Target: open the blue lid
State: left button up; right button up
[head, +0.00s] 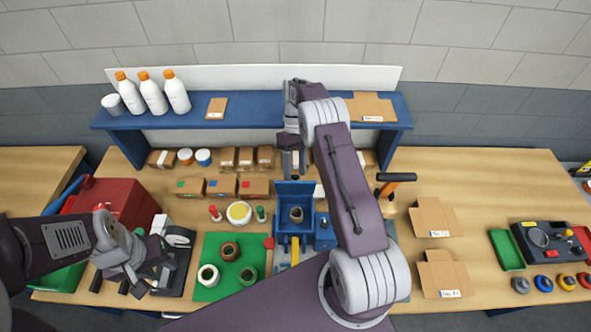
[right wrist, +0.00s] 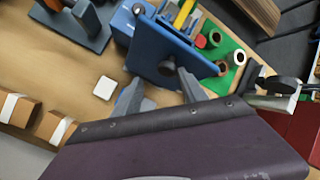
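The blue lid (head: 294,191) stands raised at the back of a blue box-like device (head: 284,223) at the middle of the table. A dark ring-shaped part (head: 296,214) shows in front of it. In the right wrist view the lid (right wrist: 160,52) shows as a blue plate with a knob-like part on it. My right gripper (right wrist: 160,88) is open, its two grey fingers apart at the lid's edge, one overlapping the plate. Whether they touch it is unclear. My left gripper (head: 150,262) is over the left of the table; its fingers are unclear.
A green mat (head: 208,250) with several ring parts lies left of the device. A red box (head: 112,197) stands further left. Cardboard boxes (head: 255,187) stand behind. A hammer-like tool (head: 396,178) stands to the right. A blue shelf (head: 240,115) spans the back.

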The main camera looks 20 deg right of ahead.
jog(key=shift+s+r, duration=0.15)
dwell(0.4)
jog(key=s+d+r+b, duration=0.6)
jog(key=s+r, duration=0.4)
jog(key=r, duration=0.1)
jog(key=shift+b, duration=0.4)
jog(key=shift+f, duration=0.1)
